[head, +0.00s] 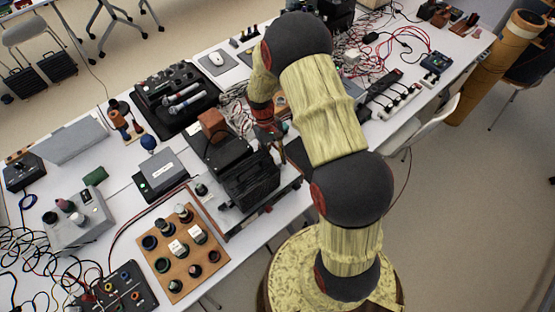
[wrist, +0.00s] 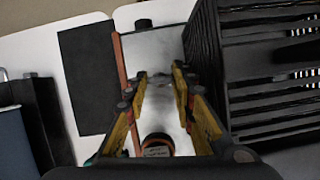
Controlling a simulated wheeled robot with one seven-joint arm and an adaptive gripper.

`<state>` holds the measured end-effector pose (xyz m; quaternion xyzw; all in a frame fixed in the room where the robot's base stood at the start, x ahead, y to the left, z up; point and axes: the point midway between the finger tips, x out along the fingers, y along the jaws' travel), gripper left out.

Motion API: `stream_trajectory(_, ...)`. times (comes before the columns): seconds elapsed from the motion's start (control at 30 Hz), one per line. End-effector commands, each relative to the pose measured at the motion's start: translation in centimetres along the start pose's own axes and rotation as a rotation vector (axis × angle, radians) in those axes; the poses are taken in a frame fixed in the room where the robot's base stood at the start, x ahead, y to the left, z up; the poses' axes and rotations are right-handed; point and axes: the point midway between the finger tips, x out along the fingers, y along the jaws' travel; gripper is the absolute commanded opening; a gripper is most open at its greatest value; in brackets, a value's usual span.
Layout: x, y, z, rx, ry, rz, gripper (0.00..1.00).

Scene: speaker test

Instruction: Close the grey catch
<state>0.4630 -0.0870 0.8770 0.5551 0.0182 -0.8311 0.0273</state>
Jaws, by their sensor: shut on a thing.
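The piece is in front of a pale metal plate (wrist: 158,48), beside a black ribbed box (wrist: 262,75). In the head view my gripper (head: 277,143) is low at the right side of the black ribbed box (head: 252,180); the catch is hidden there.
A black knob (wrist: 143,24) stands on the plate's far end, and a round dark cap (wrist: 157,145) lies below the fingers. A wooden board with several knobs (head: 183,250), a grey box (head: 160,173) and a black case (head: 176,98) crowd the table nearby.

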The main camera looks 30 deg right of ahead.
Motion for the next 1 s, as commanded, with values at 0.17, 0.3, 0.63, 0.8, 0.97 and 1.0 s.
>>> stream_trajectory(0.17, -0.04, -0.02, -0.07, -0.01, 0.002, 0.004, 0.0)
stream_trajectory(0.3, -0.04, -0.02, -0.07, -0.01, 0.002, 0.004, 0.0)
stream_trajectory(0.63, -0.03, -0.01, -0.05, -0.009, 0.001, 0.004, 0.35)
stream_trajectory(0.8, -0.02, -0.02, -0.03, -0.009, 0.001, 0.004, 0.44)
stream_trajectory(0.97, 0.01, -0.04, 0.0, -0.009, 0.0, 0.003, 0.44)
stream_trajectory(1.0, 0.01, -0.04, 0.01, -0.009, 0.0, 0.003, 0.44)
